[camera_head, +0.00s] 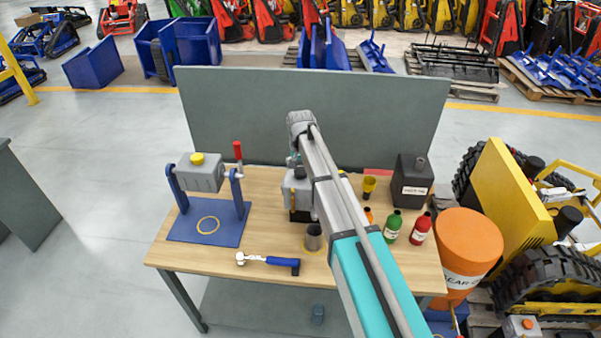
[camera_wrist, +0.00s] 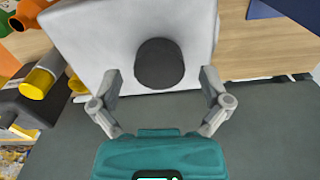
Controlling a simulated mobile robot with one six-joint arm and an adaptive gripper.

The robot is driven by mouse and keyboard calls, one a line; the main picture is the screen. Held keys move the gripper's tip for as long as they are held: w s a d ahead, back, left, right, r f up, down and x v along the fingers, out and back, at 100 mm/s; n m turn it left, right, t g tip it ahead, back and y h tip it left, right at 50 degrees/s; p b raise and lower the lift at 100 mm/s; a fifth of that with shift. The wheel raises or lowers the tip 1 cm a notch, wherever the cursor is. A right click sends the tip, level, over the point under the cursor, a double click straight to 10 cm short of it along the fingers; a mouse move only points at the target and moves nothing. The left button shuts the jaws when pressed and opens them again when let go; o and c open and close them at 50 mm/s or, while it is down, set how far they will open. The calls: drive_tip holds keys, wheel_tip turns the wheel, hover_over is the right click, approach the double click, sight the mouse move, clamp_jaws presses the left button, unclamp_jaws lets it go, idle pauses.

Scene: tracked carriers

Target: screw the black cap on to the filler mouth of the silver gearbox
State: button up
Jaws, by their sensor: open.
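The silver gearbox (camera_head: 299,188) stands on the workbench, partly hidden behind my arm in the head view. In the wrist view the gearbox (camera_wrist: 95,45) shows as a pale grey box. The black cap (camera_wrist: 160,62) shows as a dark round shape at its filler mouth; I cannot tell how tightly it is seated, and the mouth is hidden under it. My gripper (camera_wrist: 160,73) is open, one finger on each side of the cap and apart from it. In the head view the fingers are mostly hidden by my wrist.
Another grey housing with a yellow cap (camera_head: 198,158) hangs in a blue stand (camera_head: 205,234) at left. A blue-handled wrench (camera_head: 268,260), a metal cup (camera_head: 313,237), a yellow funnel (camera_head: 369,187), bottles and a dark canister (camera_head: 412,182) stand around. A grey panel (camera_head: 240,110) rises behind the bench.

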drive_tip(key=n, duration=0.5)
drive_tip(key=shift+n, duration=2.2)
drive_tip(key=n, duration=0.9)
drive_tip(key=shift+n, duration=0.4)
drive_tip(key=shift+s+d, duration=0.1)
drive_tip(key=shift+s, duration=0.05)
drive_tip(key=c, duration=1.3)
drive_tip(key=shift+o, duration=0.2)
